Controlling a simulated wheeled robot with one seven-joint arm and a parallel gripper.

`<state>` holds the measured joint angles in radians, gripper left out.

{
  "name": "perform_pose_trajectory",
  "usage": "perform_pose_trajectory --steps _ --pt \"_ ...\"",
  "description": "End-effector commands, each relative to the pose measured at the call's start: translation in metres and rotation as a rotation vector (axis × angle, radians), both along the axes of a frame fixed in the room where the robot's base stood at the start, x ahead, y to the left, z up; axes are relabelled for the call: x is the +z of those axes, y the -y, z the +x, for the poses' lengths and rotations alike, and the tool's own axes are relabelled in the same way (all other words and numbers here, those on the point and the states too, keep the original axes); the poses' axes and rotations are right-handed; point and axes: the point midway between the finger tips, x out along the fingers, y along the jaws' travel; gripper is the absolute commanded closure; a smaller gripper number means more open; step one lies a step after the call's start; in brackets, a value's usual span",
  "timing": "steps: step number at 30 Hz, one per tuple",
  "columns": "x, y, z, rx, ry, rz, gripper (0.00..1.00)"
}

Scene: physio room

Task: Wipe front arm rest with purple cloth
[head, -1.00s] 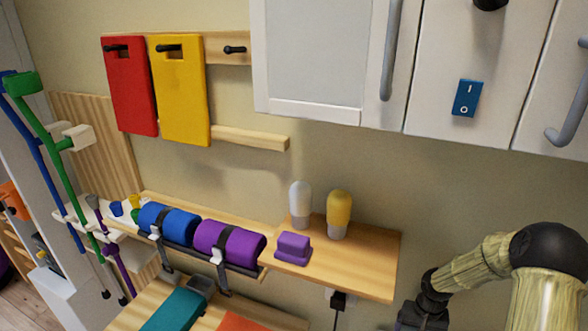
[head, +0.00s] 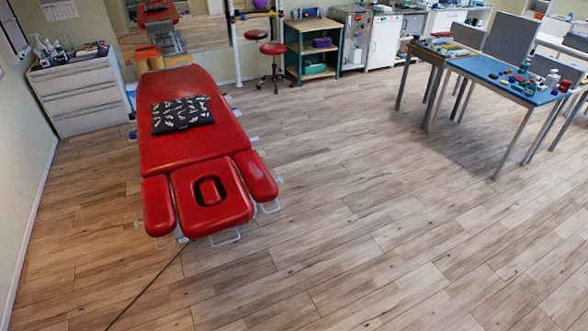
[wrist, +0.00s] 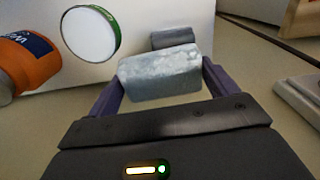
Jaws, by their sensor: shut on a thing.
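My gripper (wrist: 162,78) shows in the wrist view, its two dark purple fingers shut on the sides of a pale grey-blue, rough-faced block (wrist: 160,66). I cannot tell whether this block is a folded cloth; it does not look purple. The arm is out of the head view. A red treatment table stands at the left of the head view, with a padded arm rest on the left (head: 158,206) and another on the right (head: 257,175) of its face-hole headrest (head: 234,203). No purple cloth is recognisable in the head view now.
A dark patterned cushion (head: 182,114) lies on the treatment table. White drawers (head: 85,95) stand beside it. A blue-topped table (head: 490,70) with small items stands at right. Wooden floor between is clear. In the wrist view, an orange bottle (wrist: 25,62) and a green-rimmed white round thing (wrist: 90,33) are close.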

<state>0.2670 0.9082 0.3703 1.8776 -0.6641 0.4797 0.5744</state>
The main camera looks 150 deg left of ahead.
Motion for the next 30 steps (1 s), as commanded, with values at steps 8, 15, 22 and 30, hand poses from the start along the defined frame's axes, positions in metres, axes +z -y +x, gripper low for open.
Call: perform_pose_trajectory --steps 8,15,22,30 --pt "0.0 0.0 -0.001 0.0 0.0 0.0 0.33" --pt "0.0 0.0 -0.03 0.004 0.001 -0.003 0.33" --pt "0.0 0.0 -0.04 0.0 0.001 0.0 0.33" --pt "0.0 0.0 -0.04 0.0 0.001 0.0 0.33"
